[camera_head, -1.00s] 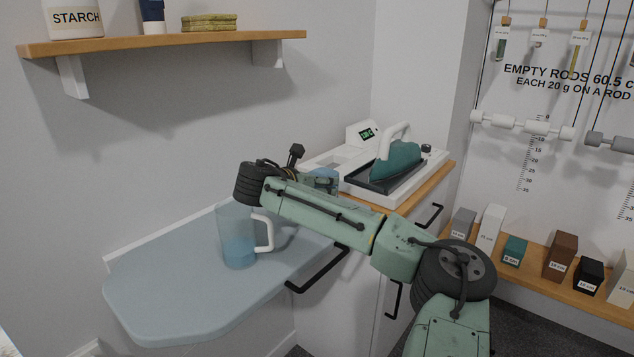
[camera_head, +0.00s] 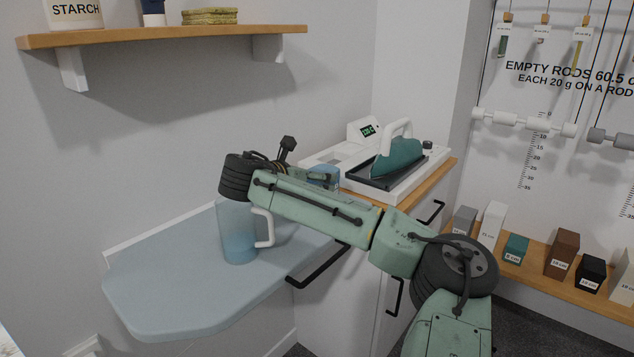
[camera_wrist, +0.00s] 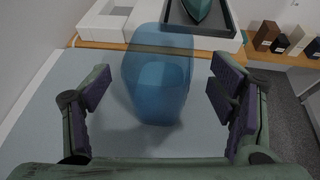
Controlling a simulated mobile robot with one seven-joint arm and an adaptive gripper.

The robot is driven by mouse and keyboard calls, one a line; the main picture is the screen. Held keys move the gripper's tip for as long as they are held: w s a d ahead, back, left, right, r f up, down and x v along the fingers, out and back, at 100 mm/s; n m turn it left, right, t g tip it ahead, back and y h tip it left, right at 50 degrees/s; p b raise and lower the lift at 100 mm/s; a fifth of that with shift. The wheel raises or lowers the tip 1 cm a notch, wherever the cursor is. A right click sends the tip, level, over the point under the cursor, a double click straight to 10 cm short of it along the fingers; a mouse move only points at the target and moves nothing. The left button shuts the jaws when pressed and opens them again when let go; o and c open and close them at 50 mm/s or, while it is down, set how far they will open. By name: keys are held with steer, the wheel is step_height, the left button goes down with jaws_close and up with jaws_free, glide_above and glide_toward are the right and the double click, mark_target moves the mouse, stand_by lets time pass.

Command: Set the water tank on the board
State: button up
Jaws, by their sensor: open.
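The water tank (camera_wrist: 158,75), translucent blue with rounded corners, appears upright on the pale blue board (camera_wrist: 60,120) in the wrist view. My gripper (camera_wrist: 162,90) is open, with one finger to each side of the tank and a visible gap on both sides. The tank stands a little beyond the fingertips. My arm mostly hides the gripper in the head view. The board (camera_head: 180,295) reaches out from the wall.
A translucent jug (camera_head: 236,235) with a white handle stands on the board, just below my wrist in the picture. The iron (camera_head: 397,158) rests on its white station (camera_head: 350,182) on the wooden counter. A wall shelf (camera_head: 170,40) is above. The board's front left is clear.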

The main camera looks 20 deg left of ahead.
steer(key=v, duration=0.4)
steer(key=shift+b, duration=0.35)
stand_by(0.8)
